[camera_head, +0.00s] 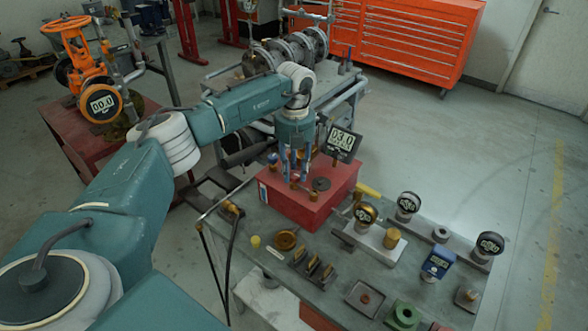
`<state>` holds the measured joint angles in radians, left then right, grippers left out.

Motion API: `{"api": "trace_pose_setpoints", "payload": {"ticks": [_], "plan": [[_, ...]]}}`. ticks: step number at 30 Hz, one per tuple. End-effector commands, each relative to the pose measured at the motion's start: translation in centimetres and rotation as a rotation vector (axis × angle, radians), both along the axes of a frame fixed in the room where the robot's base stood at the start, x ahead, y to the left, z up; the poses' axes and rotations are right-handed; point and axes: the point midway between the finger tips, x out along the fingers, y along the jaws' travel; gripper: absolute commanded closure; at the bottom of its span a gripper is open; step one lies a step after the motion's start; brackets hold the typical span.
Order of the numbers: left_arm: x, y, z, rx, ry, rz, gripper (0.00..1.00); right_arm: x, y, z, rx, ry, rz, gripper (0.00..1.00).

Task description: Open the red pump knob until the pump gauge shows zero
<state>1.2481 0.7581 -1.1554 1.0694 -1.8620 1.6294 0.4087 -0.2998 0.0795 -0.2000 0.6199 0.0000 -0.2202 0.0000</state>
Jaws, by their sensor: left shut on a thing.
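The pump is a red box (301,208) on the near workbench, in the middle of the head view. The pump gauge (342,143) is a dark square display standing above it, and it appears to read 03.0. My left arm reaches in from the left, and its gripper (296,178) points down over the top of the box, left of the gauge. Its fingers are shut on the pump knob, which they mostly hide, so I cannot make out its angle. My right gripper is not in view.
The grey workbench (277,262) holds several round gauges, a blue meter (438,262), a green fitting (404,315) and small parts right of and in front of the pump. An orange valve with its own display (103,104) stands at left. An orange tool cabinet (410,40) is behind.

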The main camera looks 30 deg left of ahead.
Motion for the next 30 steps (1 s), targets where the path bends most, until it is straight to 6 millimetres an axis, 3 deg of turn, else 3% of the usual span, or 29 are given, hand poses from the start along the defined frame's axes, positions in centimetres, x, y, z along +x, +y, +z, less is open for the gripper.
{"api": "trace_pose_setpoints", "payload": {"ticks": [1,12,28,29,30], "plan": [[0.74,-0.11,0.75,-0.004,-0.026,0.029,0.98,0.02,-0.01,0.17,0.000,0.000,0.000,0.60],[0.73,0.15,0.73,-0.001,-0.026,0.178,0.98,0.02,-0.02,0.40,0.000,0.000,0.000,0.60],[0.70,0.33,0.72,0.001,-0.026,0.201,0.98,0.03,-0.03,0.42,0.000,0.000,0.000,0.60],[0.70,0.34,0.71,0.001,-0.026,0.201,0.66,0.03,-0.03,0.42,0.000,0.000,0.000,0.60],[0.68,0.34,0.69,0.000,-0.025,0.201,0.58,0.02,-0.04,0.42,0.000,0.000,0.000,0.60]]}}
